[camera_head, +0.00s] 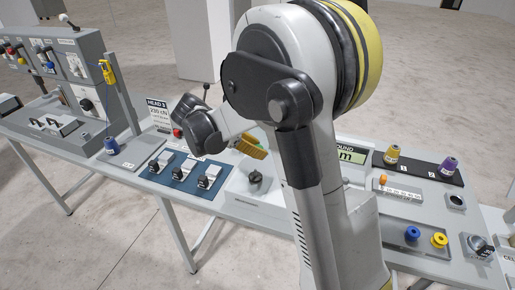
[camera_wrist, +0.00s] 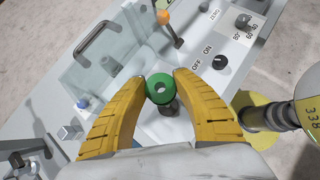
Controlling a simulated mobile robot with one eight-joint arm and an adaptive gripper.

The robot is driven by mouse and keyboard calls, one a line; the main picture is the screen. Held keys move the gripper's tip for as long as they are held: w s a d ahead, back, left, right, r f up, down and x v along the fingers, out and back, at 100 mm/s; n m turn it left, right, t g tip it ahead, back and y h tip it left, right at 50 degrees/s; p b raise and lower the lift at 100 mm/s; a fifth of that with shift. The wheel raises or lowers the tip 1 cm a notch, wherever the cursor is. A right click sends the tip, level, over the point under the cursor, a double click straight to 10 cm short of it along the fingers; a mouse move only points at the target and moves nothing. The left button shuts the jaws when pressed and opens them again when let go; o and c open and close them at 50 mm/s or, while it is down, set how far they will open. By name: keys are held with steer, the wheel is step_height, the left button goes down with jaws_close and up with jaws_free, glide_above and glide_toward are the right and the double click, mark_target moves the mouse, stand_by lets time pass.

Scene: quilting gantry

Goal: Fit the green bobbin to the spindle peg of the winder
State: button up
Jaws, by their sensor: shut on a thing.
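The grey winder (camera_wrist: 195,25) fills the area behind, with an OFF/ON knob (camera_wrist: 219,62). In the head view one yellow finger of my gripper (camera_head: 251,147) shows, and my arm hides the bobbin.
A clear cover with a dark handle (camera_wrist: 97,40) and an orange-topped post (camera_wrist: 164,20) stand near the bobbin. In the head view, a blue bobbin (camera_head: 412,233) and a yellow bobbin (camera_head: 438,240) lie at the right. Thread cones (camera_head: 391,155) stand behind them.

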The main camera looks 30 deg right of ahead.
mark_target(255, 170)
steer(key=shift+a, duration=0.25)
steer(key=shift+f+b, duration=2.3)
steer(key=shift+f, duration=0.55)
steer(key=shift+f+b, duration=1.55)
steer(key=shift+f, duration=0.3)
steer(key=o, duration=0.8)
steer(key=shift+o, duration=0.2)
steer(key=v, duration=1.2)
